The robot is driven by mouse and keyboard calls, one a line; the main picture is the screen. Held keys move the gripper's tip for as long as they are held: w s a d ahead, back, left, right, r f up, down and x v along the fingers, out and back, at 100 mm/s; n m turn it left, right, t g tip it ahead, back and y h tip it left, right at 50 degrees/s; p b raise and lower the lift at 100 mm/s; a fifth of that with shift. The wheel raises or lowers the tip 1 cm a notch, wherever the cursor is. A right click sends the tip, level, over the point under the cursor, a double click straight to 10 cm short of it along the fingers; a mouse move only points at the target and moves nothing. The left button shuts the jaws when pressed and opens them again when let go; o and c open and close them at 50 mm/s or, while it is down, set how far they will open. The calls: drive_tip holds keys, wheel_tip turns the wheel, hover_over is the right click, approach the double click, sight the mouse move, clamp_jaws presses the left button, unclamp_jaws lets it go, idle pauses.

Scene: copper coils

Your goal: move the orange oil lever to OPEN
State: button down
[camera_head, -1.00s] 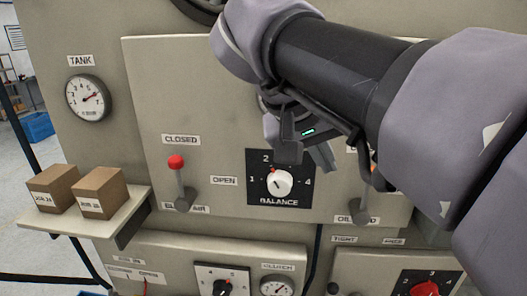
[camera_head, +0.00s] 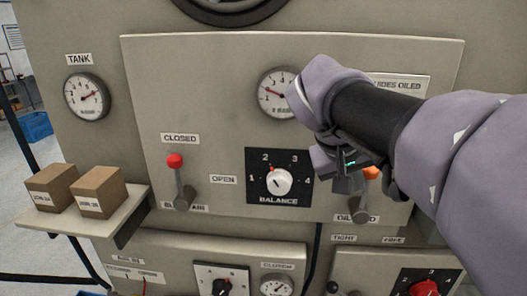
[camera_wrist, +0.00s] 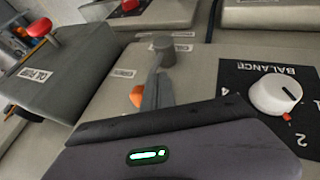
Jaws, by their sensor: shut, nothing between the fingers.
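The orange oil lever has an orange knob (camera_head: 372,172) and a grey pivot (camera_head: 360,211) below it, right of the balance dial. Its knob also shows in the wrist view (camera_wrist: 137,97), upside down. My gripper (camera_head: 343,184) is shut and empty, close beside the knob on its left in the head view. In the wrist view my grey fingers (camera_wrist: 158,93) stand right next to the knob; I cannot tell whether they touch. The arm hides part of the lever and any label above it. A label under the pivot is partly covered.
The white balance dial (camera_head: 278,182) on a black plate is left of my gripper. A red-knobbed lever (camera_head: 175,161) stands further left. An OPEN label (camera_head: 223,180) lies between them. Gauges sit above. Two brown boxes (camera_head: 98,192) rest on a side shelf.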

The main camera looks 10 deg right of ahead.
sight(372, 178)
drive_tip(key=shift+d+r, duration=0.1)
drive_tip(key=shift+d, duration=0.05)
drive_tip(key=shift+s+d+y, duration=0.1)
drive_tip(key=shift+d+y, duration=0.1)
drive_tip(key=shift+y, duration=0.1)
drive_tip(key=shift+d, duration=0.1)
drive_tip(key=shift+s+d+r+m+y+p, duration=0.1)
drive_tip(key=shift+s+d+m+y+p, duration=0.15)
drive_tip(key=shift+d+y, duration=0.3)
drive_tip(key=shift+s+d+r+m+y+p, duration=0.15)
drive_tip(key=shift+d+m+y, duration=0.1)
drive_tip(key=shift+d+y, duration=0.25)
drive_tip(key=s+d+f+m+t+y, duration=0.1)
drive_tip(key=d+f+y, duration=0.1)
drive_tip(key=d+y, duration=0.2)
drive_tip(key=shift+s+d+f+t, duration=0.2)
drive_tip(key=shift+s+d+t, duration=0.15)
drive_tip(key=shift+d, duration=0.55)
